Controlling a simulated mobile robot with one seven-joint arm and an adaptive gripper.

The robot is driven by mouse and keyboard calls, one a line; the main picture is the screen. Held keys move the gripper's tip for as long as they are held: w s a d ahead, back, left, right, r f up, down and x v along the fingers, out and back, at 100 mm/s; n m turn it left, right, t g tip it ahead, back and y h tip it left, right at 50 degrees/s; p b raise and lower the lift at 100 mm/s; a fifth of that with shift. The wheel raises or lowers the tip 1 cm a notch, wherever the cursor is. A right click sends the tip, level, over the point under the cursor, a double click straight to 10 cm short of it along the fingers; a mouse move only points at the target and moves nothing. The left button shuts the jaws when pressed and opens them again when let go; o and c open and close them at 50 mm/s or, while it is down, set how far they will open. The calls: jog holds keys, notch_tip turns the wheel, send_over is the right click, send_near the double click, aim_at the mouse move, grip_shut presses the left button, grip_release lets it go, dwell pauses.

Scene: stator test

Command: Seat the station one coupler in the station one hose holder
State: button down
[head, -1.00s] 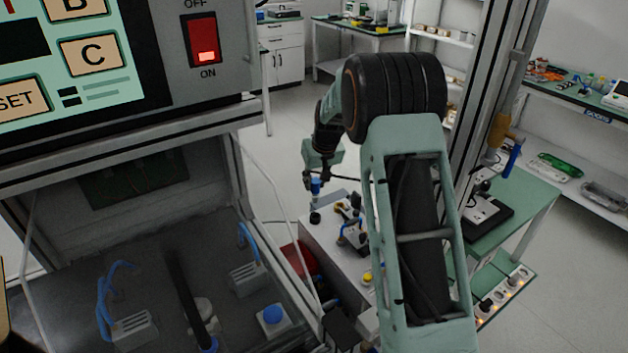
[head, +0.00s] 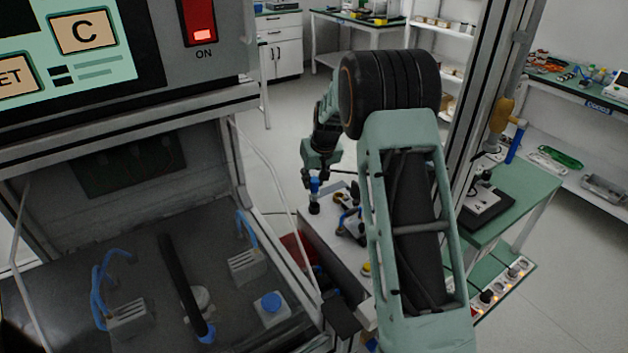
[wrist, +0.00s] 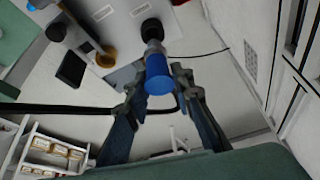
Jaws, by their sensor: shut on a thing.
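My gripper (head: 318,172) is shut on a blue coupler (head: 314,186) above the far corner of the grey-white bench. In the wrist view the blue coupler (wrist: 159,76) sits between the fingertips, with a pale grey end pointing away from my gripper. Directly beyond that end is a dark round piece (wrist: 152,29), which looks like the hose holder. It also shows in the head view (head: 314,208), upright on the bench just below the coupler. The two line up closely; I cannot tell whether the coupler is inside it or only touching.
The bench (head: 325,235) also carries a dark fitting with a blue hose (head: 349,222). A cabinet (head: 75,290) with blue hoses and a blue-capped block (head: 271,307) stands at left. A metal post (head: 482,110) rises at right, beside a green table (head: 535,195).

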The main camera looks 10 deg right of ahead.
aim_at(314, 191)
jog(key=shift+f, duration=0.15)
jog(key=shift+f+b, duration=0.55)
jog(key=shift+f, duration=0.05)
jog(key=shift+f, duration=0.1)
jog(key=shift+f+b, duration=0.7)
jog(key=shift+f, duration=0.1)
jog(key=shift+f+b, duration=0.4)
jog(key=shift+f, duration=0.15)
dwell(0.5)
jog(key=c, duration=1.6)
grip_release()
jog(key=v, duration=1.2)
